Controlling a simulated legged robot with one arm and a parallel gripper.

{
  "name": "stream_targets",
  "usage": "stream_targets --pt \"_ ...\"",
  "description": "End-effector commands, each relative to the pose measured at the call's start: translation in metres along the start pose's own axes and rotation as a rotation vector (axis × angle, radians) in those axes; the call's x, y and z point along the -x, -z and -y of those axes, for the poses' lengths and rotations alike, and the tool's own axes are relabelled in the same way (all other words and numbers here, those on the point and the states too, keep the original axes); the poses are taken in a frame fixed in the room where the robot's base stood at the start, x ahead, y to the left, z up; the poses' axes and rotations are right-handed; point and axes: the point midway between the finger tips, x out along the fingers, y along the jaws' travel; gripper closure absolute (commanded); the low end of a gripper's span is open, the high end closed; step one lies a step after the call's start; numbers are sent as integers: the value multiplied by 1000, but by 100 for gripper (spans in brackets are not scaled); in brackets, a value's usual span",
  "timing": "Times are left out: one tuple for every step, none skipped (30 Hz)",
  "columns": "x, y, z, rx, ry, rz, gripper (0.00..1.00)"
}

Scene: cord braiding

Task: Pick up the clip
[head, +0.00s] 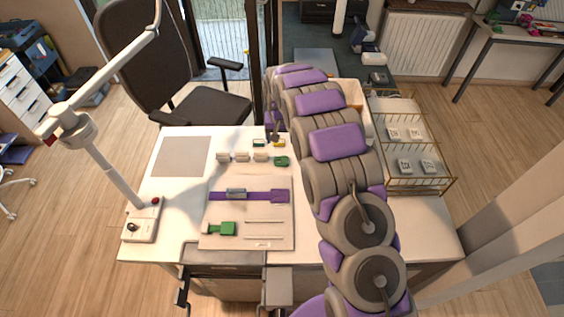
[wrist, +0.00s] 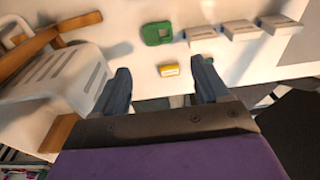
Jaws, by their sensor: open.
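My gripper (wrist: 161,72) is open and empty, its two dark fingers spread apart. In the head view, my gripper (head: 273,135) is over the far edge of the white table, partly hidden by my arm. A small yellow piece (wrist: 168,70) lies between the fingertips in the wrist view; it also shows in the head view (head: 279,144). A green piece with an opening (wrist: 157,33) lies beyond it, also in the head view (head: 281,161). Another small green piece (head: 259,143) lies left of the yellow one. I cannot tell which piece is the clip.
Several white blocks (head: 243,157) stand in a row beside the green piece. A board (head: 223,243) holds a purple strap (head: 258,196) and a green fixture (head: 226,228). A lamp (head: 121,177) stands left. A wire rack (head: 419,184) is right. A grey mat (head: 181,156) is bare.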

Motion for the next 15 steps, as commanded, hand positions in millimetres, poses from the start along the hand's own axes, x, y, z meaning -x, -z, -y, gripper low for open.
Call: stream_targets --pt "-13 -1 0 0 -1 4 26" --pt "-18 -1 0 0 -2 4 26" --pt "-26 -1 0 0 -2 4 26" --pt "-32 -1 0 1 -2 3 26" --pt "-38 -1 0 0 -1 2 26" --pt "-46 -1 0 1 -1 2 26" --pt "-52 -1 0 0 -1 2 26" --pt "-59 -1 0 0 -1 2 26" --pt "-67 -1 0 0 -1 2 26" --pt "-72 -1 0 0 0 2 26" --pt "-77 -1 -1 0 0 1 26" --pt "-83 0 -1 0 0 1 26" --pt "-87 0 -1 0 0 0 26" --pt "-90 0 -1 0 1 0 26" --pt "-94 0 -1 0 1 0 26"
